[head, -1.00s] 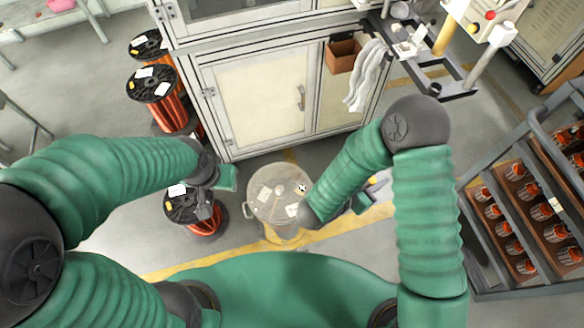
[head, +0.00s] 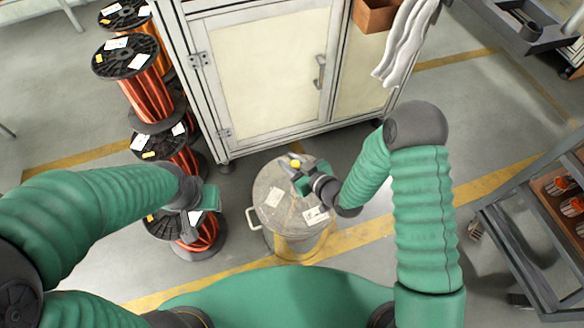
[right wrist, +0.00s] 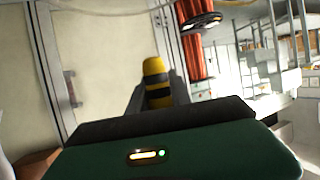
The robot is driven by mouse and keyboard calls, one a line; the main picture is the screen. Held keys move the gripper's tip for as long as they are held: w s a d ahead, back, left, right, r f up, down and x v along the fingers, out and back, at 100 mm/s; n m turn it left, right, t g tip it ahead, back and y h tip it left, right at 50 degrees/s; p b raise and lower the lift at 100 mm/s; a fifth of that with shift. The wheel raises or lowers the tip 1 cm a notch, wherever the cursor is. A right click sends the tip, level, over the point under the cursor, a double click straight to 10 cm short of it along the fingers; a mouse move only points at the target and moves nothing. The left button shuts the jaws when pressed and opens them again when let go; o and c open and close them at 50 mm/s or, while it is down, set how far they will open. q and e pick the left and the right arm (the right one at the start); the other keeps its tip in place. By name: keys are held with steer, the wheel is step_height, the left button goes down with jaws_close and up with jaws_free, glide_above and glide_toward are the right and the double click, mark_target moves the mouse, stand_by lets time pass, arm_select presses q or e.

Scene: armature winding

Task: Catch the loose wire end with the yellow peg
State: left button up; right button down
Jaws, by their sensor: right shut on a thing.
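My right gripper (head: 297,168) is shut on the yellow peg (head: 295,163) above the grey drum. In the right wrist view the yellow peg (right wrist: 155,70), with black bands, stands out between the dark fingers of the right gripper (right wrist: 157,96). My left gripper (head: 190,225) points down at the left, in front of a copper wire spool; its finger gap is not clear. I cannot make out a loose wire end in either view.
A grey drum (head: 268,224) with paper labels stands on the floor below the right gripper. Copper wire spools (head: 150,100) stand at the left. A white cabinet (head: 265,70) stands behind the drum. A cart (head: 520,250) is at the right; the floor between is clear.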

steer(key=f+b, duration=0.4)
steer(key=d+f+b, duration=0.1)
steer(key=f+b, duration=0.1)
steer(key=f, duration=0.1)
steer(key=shift+a+f, duration=0.1)
steer(key=shift+f, duration=0.15)
steer(key=shift+a, duration=0.3)
steer(key=shift+d, duration=0.25)
steer(key=shift+a, duration=0.15)
steer(key=shift+r, duration=0.1)
stand_by(0.5)
